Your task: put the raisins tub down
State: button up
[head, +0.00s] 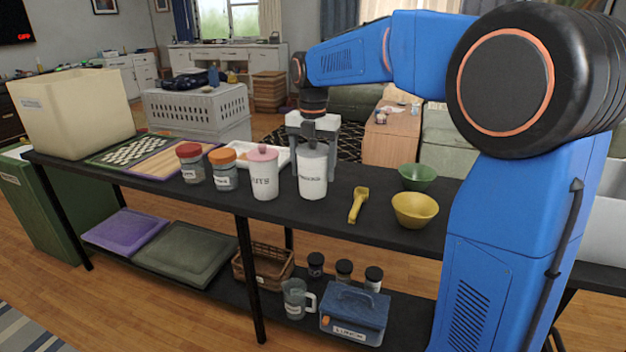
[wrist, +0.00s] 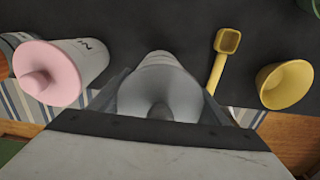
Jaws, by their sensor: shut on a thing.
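The raisins tub (head: 312,174) is a white canister with a dark grey knobbed lid, upright at the middle of the dark table (head: 380,235). My gripper (head: 313,150) comes down from above and is shut on it. In the wrist view the tub (wrist: 158,85) sits between my two fingers (wrist: 160,105). Its base is at or very near the tabletop; I cannot tell whether it touches. The lettering on its label is too small to read surely.
A pink-lidded tub (head: 263,172) stands close on the left, then orange-lidded (head: 223,168) and red-lidded (head: 190,162) jars. A white tray (head: 270,153) lies behind. On the right are a yellow scoop (head: 357,205), a yellow bowl (head: 415,210) and a green bowl (head: 417,177).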

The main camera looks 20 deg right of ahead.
jog(key=shift+f, duration=1.7)
jog(key=shift+f, duration=0.1)
jog(key=o, duration=1.3)
notch_tip(320, 180, up, 12)
jog(key=shift+r, duration=0.15)
